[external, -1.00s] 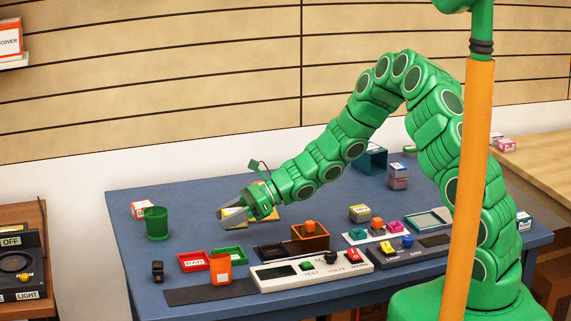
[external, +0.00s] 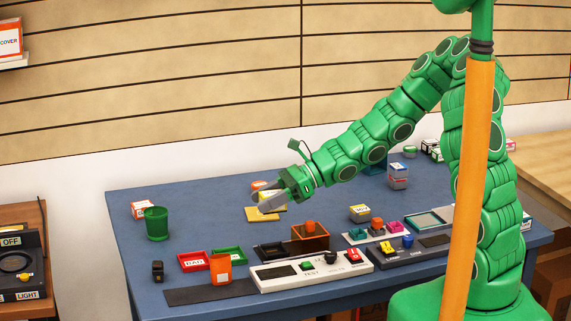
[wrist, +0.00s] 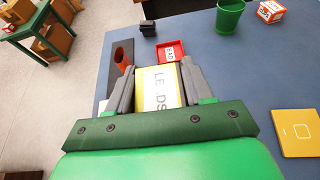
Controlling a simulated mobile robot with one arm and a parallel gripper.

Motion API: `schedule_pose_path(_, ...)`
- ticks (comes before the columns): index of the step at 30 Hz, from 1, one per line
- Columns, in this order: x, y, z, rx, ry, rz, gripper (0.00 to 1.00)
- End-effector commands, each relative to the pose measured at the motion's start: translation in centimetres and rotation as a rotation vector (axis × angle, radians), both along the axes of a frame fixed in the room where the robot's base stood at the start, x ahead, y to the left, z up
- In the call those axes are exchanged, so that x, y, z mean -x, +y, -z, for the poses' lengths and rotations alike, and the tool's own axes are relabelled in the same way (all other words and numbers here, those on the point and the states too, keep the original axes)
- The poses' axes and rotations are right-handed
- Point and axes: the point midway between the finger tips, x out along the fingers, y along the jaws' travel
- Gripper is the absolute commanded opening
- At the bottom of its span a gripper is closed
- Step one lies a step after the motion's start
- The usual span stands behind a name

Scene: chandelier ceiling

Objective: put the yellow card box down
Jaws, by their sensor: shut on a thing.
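The yellow card box (wrist: 158,86), with a white label reading roughly "LEADS", sits between the two grey fingers of my gripper (wrist: 158,88) in the wrist view. The fingers are shut on its sides.
A green cup (external: 156,223), red tray (external: 193,261), green tray (external: 228,254) and orange cup (external: 220,268) stand to the left and front. A white switch panel (external: 312,271) lies at the front. Bare blue table (external: 200,215) lies left of my gripper.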

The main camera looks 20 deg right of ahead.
Motion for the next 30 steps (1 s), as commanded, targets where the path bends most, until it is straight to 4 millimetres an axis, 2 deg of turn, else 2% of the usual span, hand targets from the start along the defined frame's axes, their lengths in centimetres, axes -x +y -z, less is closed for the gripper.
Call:
schedule_pose_path(4,-0.1,0.0,-0.2,0.0,-0.001,0.0,0.2)
schedule_pose_path(8,-1.4,0.8,0.0,0.003,-0.003,-0.001,0.2)
schedule_pose_path(18,-5.9,4.7,-0.1,0.002,-0.003,-0.019,0.2)
schedule_pose_path(24,-7.2,6.4,-0.3,0.001,0.0,-0.03,0.2)
schedule_pose_path(30,-8.0,7.3,-0.2,0.002,0.001,-0.034,0.2)
